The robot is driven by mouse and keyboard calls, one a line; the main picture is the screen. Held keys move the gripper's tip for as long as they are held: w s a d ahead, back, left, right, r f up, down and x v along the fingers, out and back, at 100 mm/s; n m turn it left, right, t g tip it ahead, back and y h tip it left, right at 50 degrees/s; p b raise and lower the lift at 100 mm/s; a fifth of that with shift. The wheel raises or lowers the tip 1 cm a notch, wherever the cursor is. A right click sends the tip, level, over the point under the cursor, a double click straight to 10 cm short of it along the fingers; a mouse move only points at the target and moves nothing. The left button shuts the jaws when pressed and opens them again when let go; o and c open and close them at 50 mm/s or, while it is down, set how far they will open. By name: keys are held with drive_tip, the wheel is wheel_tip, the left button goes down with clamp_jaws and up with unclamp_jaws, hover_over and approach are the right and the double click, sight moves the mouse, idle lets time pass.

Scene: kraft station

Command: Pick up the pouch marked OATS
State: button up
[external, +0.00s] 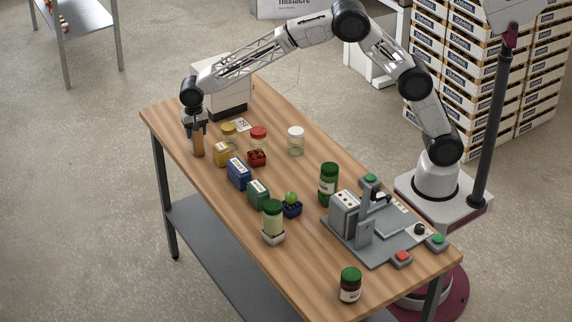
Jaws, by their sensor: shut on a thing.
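My gripper (197,129) is at the far left end of the wooden table, pointing down. It is shut on a narrow brown pouch (198,148), which hangs upright between the fingers. Its marking cannot be read from here, and I cannot tell whether its bottom touches the table. A row of other small packs stands to its right and nearer: a yellow one (222,154), a blue one (239,174) and a green one (258,193). Their labels are too small to read, so I cannot tell which says OATS.
Green-lidded jars (328,184) and a grey machine (375,225) fill the near half. A white box-like device (222,95) is behind my gripper. The table's left edge (178,155) is close.

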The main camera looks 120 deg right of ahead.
drive_tip(key=shift+r, duration=0.1)
drive_tip(key=shift+r, duration=4.9)
